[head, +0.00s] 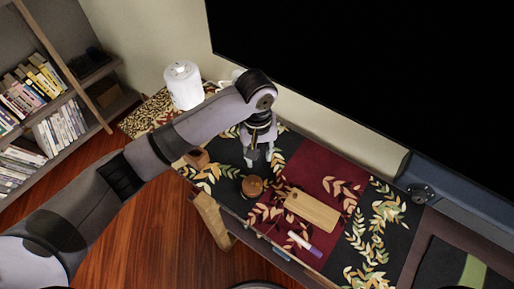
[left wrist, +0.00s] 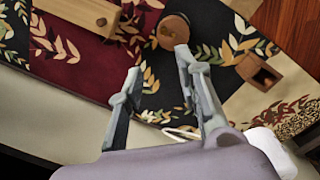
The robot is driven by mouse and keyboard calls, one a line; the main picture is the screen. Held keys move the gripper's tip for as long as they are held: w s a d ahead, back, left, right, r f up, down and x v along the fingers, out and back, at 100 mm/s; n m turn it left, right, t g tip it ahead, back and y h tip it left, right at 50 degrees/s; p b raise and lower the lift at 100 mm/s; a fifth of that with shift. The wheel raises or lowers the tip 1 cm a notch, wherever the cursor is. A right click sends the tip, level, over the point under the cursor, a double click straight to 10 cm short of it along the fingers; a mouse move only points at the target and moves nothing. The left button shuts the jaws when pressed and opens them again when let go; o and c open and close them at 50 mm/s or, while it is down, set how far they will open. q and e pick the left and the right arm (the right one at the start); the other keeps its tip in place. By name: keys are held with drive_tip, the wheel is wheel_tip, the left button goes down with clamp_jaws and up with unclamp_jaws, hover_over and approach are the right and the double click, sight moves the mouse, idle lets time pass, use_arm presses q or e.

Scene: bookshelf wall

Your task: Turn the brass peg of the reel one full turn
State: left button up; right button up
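The reel (head: 252,187) is a small round wooden piece lying on the patterned cloth on the table. In the left wrist view the reel (left wrist: 173,30) sits just beyond my fingertips; a small peg seems to stand on its top, but it is too small to make out clearly. My left gripper (head: 259,160) is open above the table, behind the reel in the head view. In the left wrist view its two fingers (left wrist: 159,62) are spread apart with nothing between them, and appear not to touch the reel. My right gripper is not in view.
A wooden board (head: 312,211) lies right of the reel, with a marker (head: 304,243) in front of it. A small open wooden box (left wrist: 258,72) stands on the other side. A white cylinder (head: 184,85) stands at the back left. A large black screen (head: 380,70) rises behind.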

use_arm(q)
drive_tip(key=r, duration=0.1)
hover_over(258, 184)
wheel_tip(258, 184, down, 8)
drive_tip(key=shift+s+a+r+p, duration=0.1)
drive_tip(key=shift+s+r+p, duration=0.05)
drive_tip(key=shift+p, duration=0.25)
wheel_tip(258, 184, down, 5)
drive_tip(key=shift+f, duration=0.15)
wheel_tip(258, 184, down, 2)
drive_tip(key=shift+f, duration=0.85)
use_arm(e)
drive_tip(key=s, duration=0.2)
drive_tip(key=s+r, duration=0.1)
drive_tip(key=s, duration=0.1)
use_arm(q)
drive_tip(key=shift+c, duration=0.3)
